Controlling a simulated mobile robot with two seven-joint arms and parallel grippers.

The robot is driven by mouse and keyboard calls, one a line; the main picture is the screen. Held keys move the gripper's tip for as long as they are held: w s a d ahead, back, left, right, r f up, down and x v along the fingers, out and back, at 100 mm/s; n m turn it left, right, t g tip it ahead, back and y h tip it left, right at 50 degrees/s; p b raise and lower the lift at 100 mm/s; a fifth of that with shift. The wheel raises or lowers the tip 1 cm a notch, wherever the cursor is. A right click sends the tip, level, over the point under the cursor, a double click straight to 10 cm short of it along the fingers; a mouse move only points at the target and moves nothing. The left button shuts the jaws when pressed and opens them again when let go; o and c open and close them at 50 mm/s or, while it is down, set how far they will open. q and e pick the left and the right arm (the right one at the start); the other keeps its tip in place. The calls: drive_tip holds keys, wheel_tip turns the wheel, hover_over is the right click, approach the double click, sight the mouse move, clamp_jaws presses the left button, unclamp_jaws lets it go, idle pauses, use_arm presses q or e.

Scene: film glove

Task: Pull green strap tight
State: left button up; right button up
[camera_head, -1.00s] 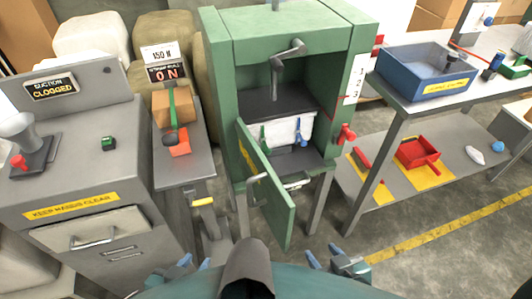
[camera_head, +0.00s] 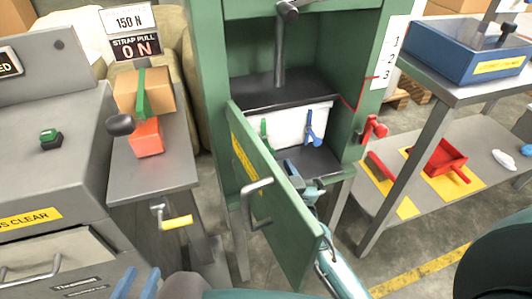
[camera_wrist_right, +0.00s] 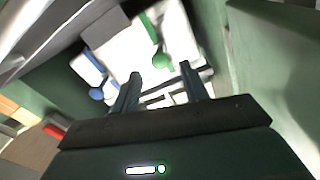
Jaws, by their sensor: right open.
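A green strap (camera_head: 142,92) runs over a cardboard box (camera_head: 160,92) on a narrow grey bench at the left. An orange block (camera_head: 147,138) and a black-knobbed lever (camera_head: 120,125) sit at its front. The sign (camera_head: 136,47) above reads strap pull 0 N. My left gripper (camera_head: 141,271) is at the bottom edge, fingers apart and empty, well below the strap. My right gripper (camera_head: 300,183) is behind the open green door, near the cabinet opening. In the right wrist view its fingers (camera_wrist_right: 160,80) are apart and empty, facing the white block's clips.
The green door (camera_head: 272,200) stands open toward me. Inside the cabinet is a white block (camera_head: 290,125) with a green clip (camera_head: 265,132) and a blue clip (camera_head: 312,128). A yellow-gripped crank (camera_head: 175,221) sticks out below the bench. A red valve handle (camera_head: 374,128) is at the right.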

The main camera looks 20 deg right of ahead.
sight(268, 147)
drive_tip(key=w, duration=0.6)
drive_tip(key=shift+p, duration=0.35)
drive_tip(key=shift+s, duration=0.1)
drive_tip(key=shift+c, duration=0.4)
clamp_jaws()
